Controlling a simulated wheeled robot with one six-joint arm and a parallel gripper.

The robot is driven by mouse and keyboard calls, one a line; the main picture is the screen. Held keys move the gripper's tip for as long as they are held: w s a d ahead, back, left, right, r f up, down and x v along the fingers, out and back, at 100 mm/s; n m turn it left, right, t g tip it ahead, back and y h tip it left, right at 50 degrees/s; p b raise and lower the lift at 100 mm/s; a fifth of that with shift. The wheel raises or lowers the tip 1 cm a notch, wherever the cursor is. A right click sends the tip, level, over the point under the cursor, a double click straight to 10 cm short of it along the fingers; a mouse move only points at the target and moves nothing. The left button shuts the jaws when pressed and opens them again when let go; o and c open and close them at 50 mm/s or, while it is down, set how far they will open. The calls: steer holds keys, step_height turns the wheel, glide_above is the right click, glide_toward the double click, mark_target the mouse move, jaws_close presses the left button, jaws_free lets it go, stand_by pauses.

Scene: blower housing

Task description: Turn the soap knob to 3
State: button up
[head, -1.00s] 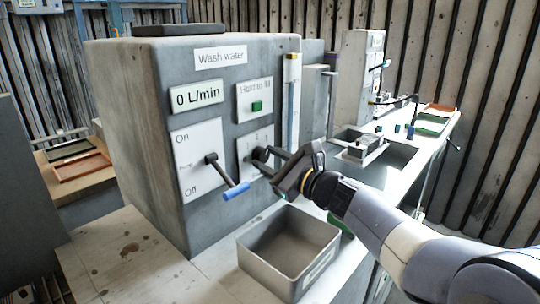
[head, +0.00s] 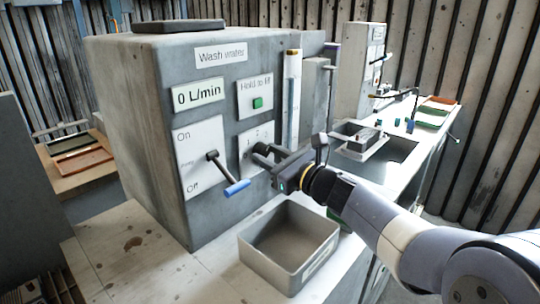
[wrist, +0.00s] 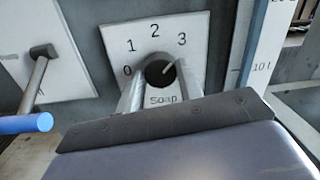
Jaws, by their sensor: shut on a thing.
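The soap knob (wrist: 157,71) is a dark round knob on a white dial plate (wrist: 112,30) marked 0, 1, 2 and 3, with "Soap" below it. A light line on the knob points right and slightly upward, on the side of the 3 and below that numeral. My gripper (wrist: 157,80) is shut on the knob, with one finger on its left and one on its right. In the head view, my gripper (head: 262,156) reaches the dial plate (head: 249,138) from the right and hides much of it.
A lever with a blue handle (head: 237,188) sticks out left of the gripper, on an On/Off plate (head: 188,135). An open metal bin (head: 290,282) stands below my gripper. A clear vertical tube (head: 291,100) is right of the dial. The flow sign (head: 191,95) reads 0 L/min.

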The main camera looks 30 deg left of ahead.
steer(key=o, duration=1)
steer(key=v, duration=1)
steer(key=shift+s+d, duration=0.15)
steer(key=shift+d, duration=0.2)
steer(key=x, duration=1.1)
steer(key=shift+d, duration=0.2)
